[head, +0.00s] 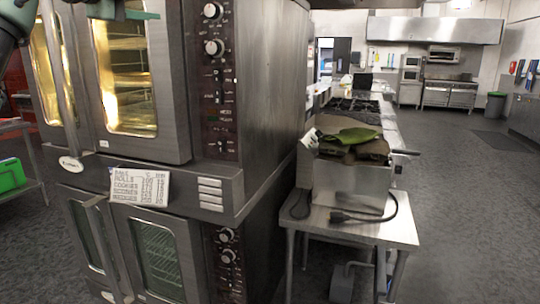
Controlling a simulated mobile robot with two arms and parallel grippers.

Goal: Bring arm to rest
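Part of my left arm shows at the upper left corner, in front of the double oven. My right arm and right gripper are not in view. The double oven (225,180) stands close in front on the left. Its upper doors (125,80) are closed, with a lit interior and racks behind the glass.
A small steel table (375,228) beside the oven holds a metal appliance (345,190) with a green cloth (355,136) and brown items on top. A loose black cord (355,216) lies there. Open grey floor (470,220) extends right. A bin (494,105) stands far back.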

